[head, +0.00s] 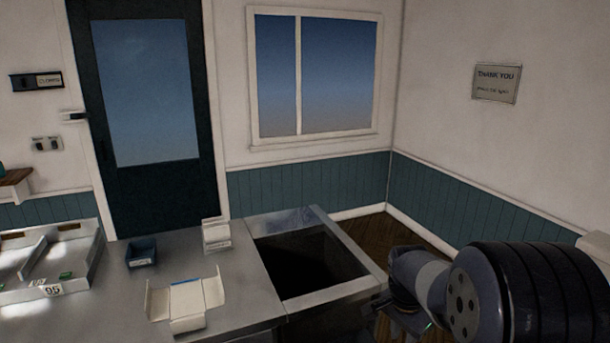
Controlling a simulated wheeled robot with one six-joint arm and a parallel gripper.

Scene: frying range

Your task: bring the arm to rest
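My arm shows at the lower right of the head view as a dark, ribbed joint and a grey link, to the right of the metal counter (245,285). The arm's end points down and away, and its fingers cannot be made out. Whether my gripper holds anything is hidden.
A dark open well (305,262) is set in the counter near the arm. An open white carton (187,303), a small white box (216,236), a blue bin (141,252) and a divided tray (50,291) stand to the left. Wooden floor (385,228) shows behind.

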